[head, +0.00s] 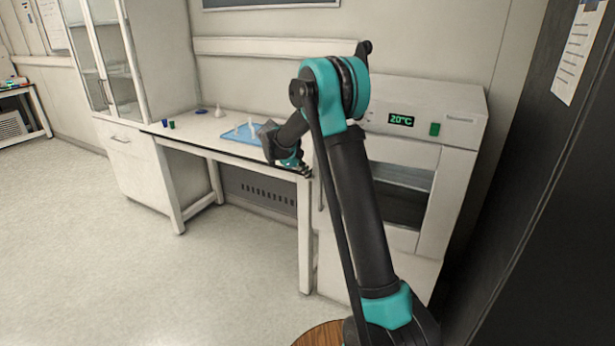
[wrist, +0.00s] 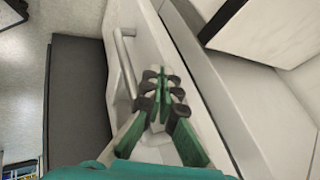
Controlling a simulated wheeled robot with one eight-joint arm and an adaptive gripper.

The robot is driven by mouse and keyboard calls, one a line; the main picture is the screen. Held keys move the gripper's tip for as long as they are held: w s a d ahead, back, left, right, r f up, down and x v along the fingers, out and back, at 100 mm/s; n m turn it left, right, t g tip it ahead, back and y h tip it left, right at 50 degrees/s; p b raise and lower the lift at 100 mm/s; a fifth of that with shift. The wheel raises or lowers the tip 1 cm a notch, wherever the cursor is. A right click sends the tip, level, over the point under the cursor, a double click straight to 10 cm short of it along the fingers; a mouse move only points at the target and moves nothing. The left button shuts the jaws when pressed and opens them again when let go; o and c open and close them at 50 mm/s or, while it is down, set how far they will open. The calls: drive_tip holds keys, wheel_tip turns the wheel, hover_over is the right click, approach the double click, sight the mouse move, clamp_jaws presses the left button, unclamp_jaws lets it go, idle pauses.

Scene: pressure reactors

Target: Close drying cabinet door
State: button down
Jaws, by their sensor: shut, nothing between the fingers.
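The drying cabinet (head: 460,101) is a white box with a green 20°C display, right of the bench in the head view. Its front opening or window (head: 405,205) shows dark; my arm covers its left part, so I cannot tell how far the door stands open. My gripper (head: 298,168) is left of the cabinet, above the bench's right end. In the wrist view my gripper (wrist: 167,85) is shut and empty, its fingertips close over a white panel (wrist: 148,45) with a bar handle (wrist: 125,62). Whether they touch it is unclear.
The white bench (head: 240,148) holds a blue tray (head: 240,134) with small white pieces. A glass-fronted cupboard (head: 118,65) stands at the left and a dark panel (head: 545,180) at the right. The floor (head: 110,255) at the front left is clear.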

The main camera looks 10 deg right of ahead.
drive_tip(key=shift+w, duration=0.1)
drive_tip(key=shift+m+g, duration=0.4)
drive_tip(key=shift+m, duration=0.3)
drive_tip(key=w+d, duration=0.1)
drive_tip(key=w, duration=0.1)
drive_tip(key=w+d, duration=0.1)
drive_tip(key=w, duration=0.1)
drive_tip(key=w+d, duration=0.1)
drive_tip(key=shift+w+d, duration=0.15)
drive_tip(key=shift+w, duration=0.25)
drive_tip(key=shift+w+d+r, duration=0.1)
drive_tip(key=shift+w+d, duration=0.1)
drive_tip(key=shift+w, duration=0.1)
drive_tip(key=shift+d, duration=0.1)
drive_tip(key=shift+s, duration=0.1)
